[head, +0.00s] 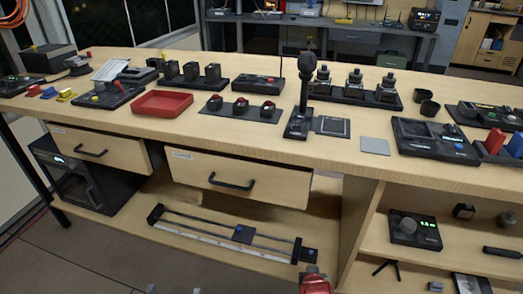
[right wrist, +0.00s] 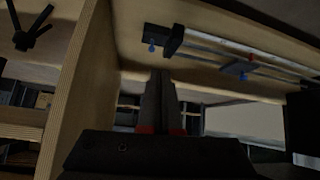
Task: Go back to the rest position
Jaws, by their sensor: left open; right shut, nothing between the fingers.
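My left gripper (head: 172,289) shows only as two small dark fingertips at the bottom edge of the head view, set well apart; it is open and empty. My right gripper (head: 310,270) is at the bottom centre of the head view, a dark tip with a red part behind it. It is low, near the right end of a rail slider (head: 230,232) under the bench. In the right wrist view its two dark fingers (right wrist: 160,76) lie together with nothing between them. Most of both arms is out of view.
The wooden bench (head: 240,137) carries many devices, with a joystick (head: 305,95) near the middle. Shelves beyond hold several devices.

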